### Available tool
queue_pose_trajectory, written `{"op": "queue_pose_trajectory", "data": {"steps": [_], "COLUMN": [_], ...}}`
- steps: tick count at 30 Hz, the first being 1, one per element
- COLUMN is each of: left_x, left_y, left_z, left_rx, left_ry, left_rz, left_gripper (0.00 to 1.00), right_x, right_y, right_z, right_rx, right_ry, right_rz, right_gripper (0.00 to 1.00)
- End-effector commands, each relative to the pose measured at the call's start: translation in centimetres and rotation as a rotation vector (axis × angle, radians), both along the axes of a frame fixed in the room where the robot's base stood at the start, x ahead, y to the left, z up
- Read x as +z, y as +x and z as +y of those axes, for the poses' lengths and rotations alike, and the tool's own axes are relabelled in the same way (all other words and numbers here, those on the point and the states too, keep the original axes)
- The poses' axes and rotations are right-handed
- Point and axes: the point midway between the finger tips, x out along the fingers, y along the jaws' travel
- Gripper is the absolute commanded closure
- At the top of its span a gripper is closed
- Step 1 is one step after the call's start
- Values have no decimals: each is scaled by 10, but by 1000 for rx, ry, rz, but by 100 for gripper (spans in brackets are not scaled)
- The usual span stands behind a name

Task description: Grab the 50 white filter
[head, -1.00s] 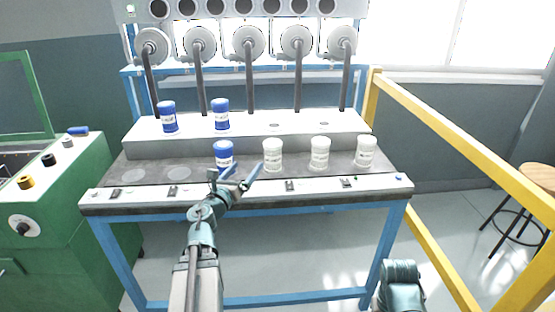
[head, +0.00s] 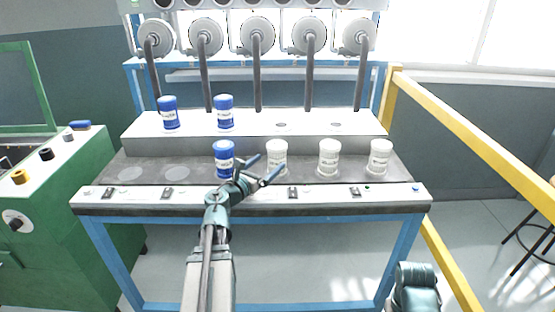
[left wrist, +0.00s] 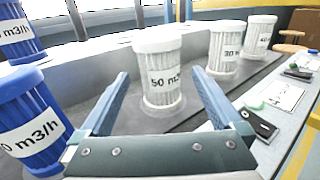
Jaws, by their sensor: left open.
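The 50 white filter (left wrist: 160,78) stands upright on the bench's lower dark shelf. Its label reads 50 in the left wrist view. In the head view it is the leftmost white filter (head: 277,155). My left gripper (head: 264,172) is open in front of it, and nothing is between its fingers. In the left wrist view the two blue fingers (left wrist: 163,100) point towards the filter, one on each side of it in the picture. I cannot tell whether they reach around it. My right arm shows at the bottom right of the head view, but its gripper is not visible.
A blue filter (head: 224,158) stands just left of the white one. Two more white filters (head: 329,157) (head: 380,157) stand to the right. Two blue filters (head: 168,113) (head: 224,112) stand on the upper step. A yellow rail (head: 470,135) runs at the right.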

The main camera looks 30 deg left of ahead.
Motion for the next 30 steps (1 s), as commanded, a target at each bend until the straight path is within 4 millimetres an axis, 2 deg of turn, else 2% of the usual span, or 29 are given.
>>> {"op": "queue_pose_trajectory", "data": {"steps": [1, 6, 17, 20, 27, 30], "left_x": [0, 0, 0, 0, 0, 0], "left_y": [13, 35, 44, 53, 87, 93], "left_z": [1, 0, -2, -1, -1, -2], "left_rx": [-3, -1, 0, 0, -1, 0], "left_ry": [0, -1, -1, -1, -1, -1], "left_rz": [0, 0, 0, 0, 0, 0], "left_gripper": [0, 0, 0, 0, 0, 0], "right_x": [0, 0, 0, 0, 0, 0], "right_y": [0, 0, 0, 0, 0, 0], "right_z": [0, 0, 0, 0, 0, 0], "right_rx": [0, 0, 0, 0, 0, 0], "right_ry": [0, 0, 0, 0, 0, 0], "right_rz": [0, 0, 0, 0, 0, 0], "right_gripper": [50, 50, 50, 50, 50, 50]}}
